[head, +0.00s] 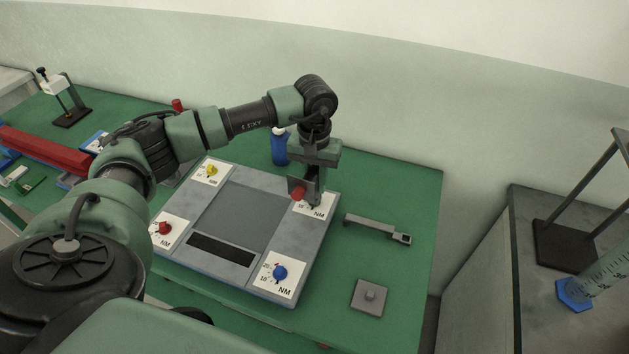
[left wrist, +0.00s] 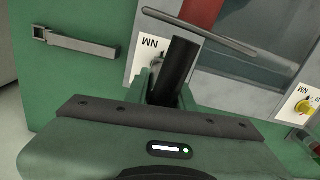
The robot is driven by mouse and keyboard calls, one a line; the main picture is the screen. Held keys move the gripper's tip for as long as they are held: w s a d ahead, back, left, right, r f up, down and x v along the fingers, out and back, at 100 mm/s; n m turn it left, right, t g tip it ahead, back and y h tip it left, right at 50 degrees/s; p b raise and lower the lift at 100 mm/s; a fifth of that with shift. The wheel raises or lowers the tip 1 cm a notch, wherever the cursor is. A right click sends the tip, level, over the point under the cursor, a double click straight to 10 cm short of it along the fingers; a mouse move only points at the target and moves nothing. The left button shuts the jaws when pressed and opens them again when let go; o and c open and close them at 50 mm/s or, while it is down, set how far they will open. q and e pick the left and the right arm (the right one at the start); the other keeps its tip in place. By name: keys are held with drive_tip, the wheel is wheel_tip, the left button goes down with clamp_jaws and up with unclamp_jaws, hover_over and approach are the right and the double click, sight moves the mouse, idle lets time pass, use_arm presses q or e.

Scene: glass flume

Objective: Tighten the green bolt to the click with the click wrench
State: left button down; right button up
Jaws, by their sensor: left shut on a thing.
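My left gripper (head: 313,190) points down over the far right corner of the grey plate (head: 318,250). It is shut on a tool I take to be the click wrench, whose black shaft (left wrist: 174,72) shows between the fingers in the left wrist view. A grey bar (left wrist: 200,32) and a red part (left wrist: 201,12) show beyond the shaft. The head view shows a red end (head: 298,194) beside the fingers. An NM dial card (head: 319,211) lies under the gripper. The green bolt is hidden there, so I cannot tell whether the tool sits on it. My right gripper is not in view.
The plate's other corners carry a yellow bolt (head: 211,170), a red bolt (head: 165,228) and a blue bolt (head: 280,272). A flat grey bar with a square end (head: 378,228) and a small grey block (head: 370,296) lie to the right. A blue bottle (head: 279,148) stands behind.

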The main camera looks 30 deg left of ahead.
use_arm(q)
drive_tip(key=shift+m+b, duration=1.5)
drive_tip(key=shift+m, duration=0.5)
drive_tip(key=shift+m+b, duration=1.45)
drive_tip(key=shift+m, duration=1.05)
drive_tip(key=shift+r, duration=0.2)
idle(0.4)
drive_tip(key=shift+w+r+p, duration=0.1)
drive_tip(key=shift+r+p, duration=0.25)
drive_tip(key=shift+r, duration=0.5)
drive_tip(key=shift+r+p, duration=1)
drive_tip(key=shift+r, duration=0.55)
